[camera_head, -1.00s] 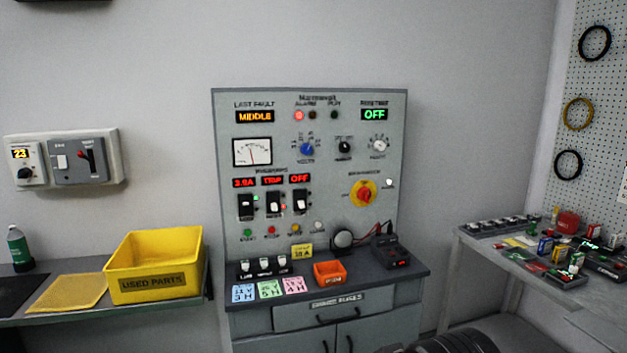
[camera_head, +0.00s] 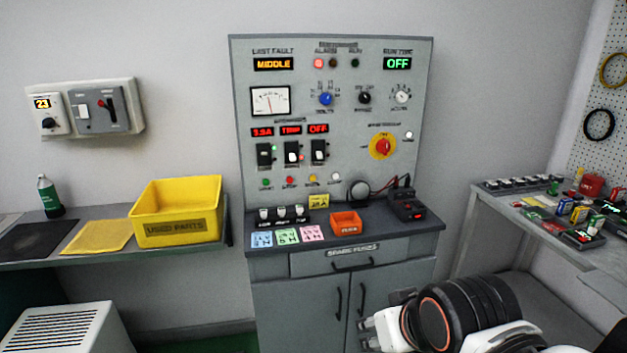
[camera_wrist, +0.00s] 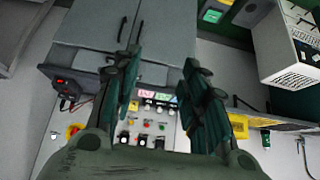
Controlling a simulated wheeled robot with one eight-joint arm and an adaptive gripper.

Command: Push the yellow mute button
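The small yellow button (camera_head: 312,179) is in the row of buttons low on the grey control panel (camera_head: 240,110), between a red button (camera_head: 289,181) and a white one (camera_head: 337,178). Its label is too small to read. My gripper (camera_head: 368,334) is low at the right in the head view, in front of the cabinet doors, well below and apart from the button. In the wrist view my gripper (camera_wrist: 160,62) has its two dark fingers spread with nothing between them. The panel shows upside down beyond them, its buttons tiny.
A shelf below the buttons holds black switches, notes, an orange bin (camera_head: 346,223) and a black device (camera_head: 406,206) with cables. A yellow used-parts bin (camera_head: 180,230) stands on the left bench. A cluttered bench (camera_head: 500,210) is at right. A white box (camera_head: 62,330) is at lower left.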

